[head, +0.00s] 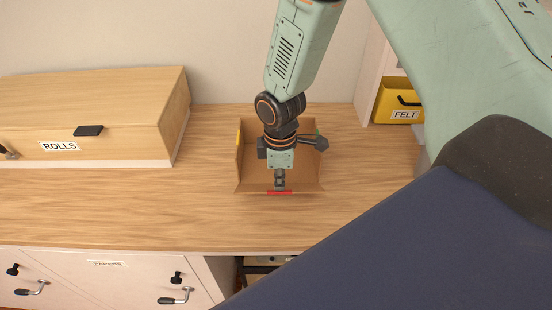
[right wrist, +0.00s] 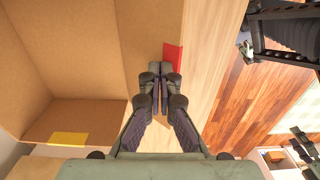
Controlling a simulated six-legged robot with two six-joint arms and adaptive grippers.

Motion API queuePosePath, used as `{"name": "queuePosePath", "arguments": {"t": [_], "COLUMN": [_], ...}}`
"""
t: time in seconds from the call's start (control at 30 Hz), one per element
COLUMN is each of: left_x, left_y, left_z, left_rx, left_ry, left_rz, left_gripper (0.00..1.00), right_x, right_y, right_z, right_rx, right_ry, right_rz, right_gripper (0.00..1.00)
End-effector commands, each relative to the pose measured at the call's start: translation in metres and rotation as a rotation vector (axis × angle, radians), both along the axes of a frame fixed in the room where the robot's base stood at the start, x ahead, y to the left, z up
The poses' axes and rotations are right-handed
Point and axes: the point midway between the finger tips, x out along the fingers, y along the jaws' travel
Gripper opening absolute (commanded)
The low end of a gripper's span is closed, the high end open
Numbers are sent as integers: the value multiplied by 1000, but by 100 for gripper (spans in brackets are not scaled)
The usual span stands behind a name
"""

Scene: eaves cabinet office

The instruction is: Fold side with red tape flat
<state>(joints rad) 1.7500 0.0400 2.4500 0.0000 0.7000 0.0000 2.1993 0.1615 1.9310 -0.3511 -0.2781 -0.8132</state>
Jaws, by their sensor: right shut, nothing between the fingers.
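A brown cardboard box (head: 308,172) lies open on the wooden counter. Red tape (head: 280,192) marks the edge of its near side; it also shows in the right wrist view (right wrist: 172,56). That side appears to lie low, leaning outward from a crease; I cannot tell if it is fully flat. Yellow tape (head: 238,138) marks the left side, which stands up; it also shows in the right wrist view (right wrist: 68,138). My right gripper (head: 280,187) is shut and empty, pointing down at the red-taped side beside the tape. Contact cannot be told.
A wooden case labelled ROLLS (head: 90,120) stands on the counter (head: 130,212) at left. A yellow FELT bin (head: 397,100) sits in a shelf at back right. The counter's front edge is close before the box, with cabinet doors (head: 110,280) below. Counter left of the box is clear.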

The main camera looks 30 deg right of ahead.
Motion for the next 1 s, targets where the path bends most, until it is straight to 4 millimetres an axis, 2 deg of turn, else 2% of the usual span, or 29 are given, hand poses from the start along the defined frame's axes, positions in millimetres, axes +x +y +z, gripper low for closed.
{"name": "queuePosePath", "arguments": {"t": [1.0], "left_x": [0], "left_y": [0], "left_z": [-22], "left_rx": [0], "left_ry": [0], "left_rz": [0], "left_gripper": [72], "right_x": [0], "right_y": [0], "right_z": [-36], "right_rx": [0], "right_ry": [1], "right_rz": [0], "right_gripper": [0]}}
